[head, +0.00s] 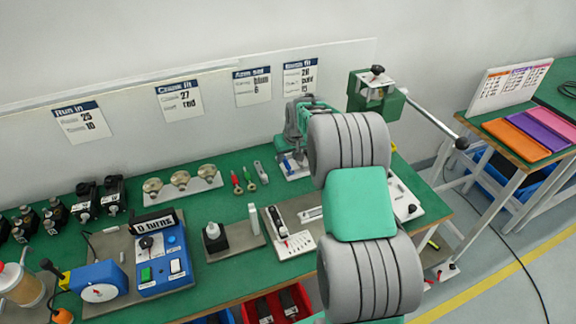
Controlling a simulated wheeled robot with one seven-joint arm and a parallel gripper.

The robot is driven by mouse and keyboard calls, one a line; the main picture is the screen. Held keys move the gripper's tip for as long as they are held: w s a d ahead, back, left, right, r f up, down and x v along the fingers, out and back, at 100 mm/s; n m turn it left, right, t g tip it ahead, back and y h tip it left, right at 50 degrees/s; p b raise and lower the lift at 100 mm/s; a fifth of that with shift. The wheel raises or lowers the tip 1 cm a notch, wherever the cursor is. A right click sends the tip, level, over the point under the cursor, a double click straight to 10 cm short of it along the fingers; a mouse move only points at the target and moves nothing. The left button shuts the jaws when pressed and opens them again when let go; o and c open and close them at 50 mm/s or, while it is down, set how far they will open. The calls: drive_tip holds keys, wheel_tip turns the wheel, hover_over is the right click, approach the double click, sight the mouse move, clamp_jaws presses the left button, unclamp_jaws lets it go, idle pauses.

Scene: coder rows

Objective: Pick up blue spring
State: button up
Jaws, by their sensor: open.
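My gripper (292,152) is at the far end of my grey and green arm, low over the back of the green bench. It is open, and its fingertips are small and partly hidden. Just below it a white holder (296,174) stands on the bench. A small blue piece (286,164) shows at this holder, close to the fingertips. It is too small to tell for sure whether it is the blue spring, or whether the fingers are around or beside it. My arm hides part of the bench to the right of the holder.
Left of the holder lie several hand tools (243,180) and a rack of brass parts (181,183). A blue tester (160,258) and black units (100,197) stand further left. A green lever press (376,92) stands behind my arm at right. Signs hang on the back panel.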

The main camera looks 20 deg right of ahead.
sight(287, 162)
drive_tip(key=x, duration=0.3)
drive_tip(key=shift+w+d+f, duration=0.1)
drive_tip(key=shift+d+f, duration=0.05)
drive_tip(key=shift+f, duration=0.1)
clamp_jaws()
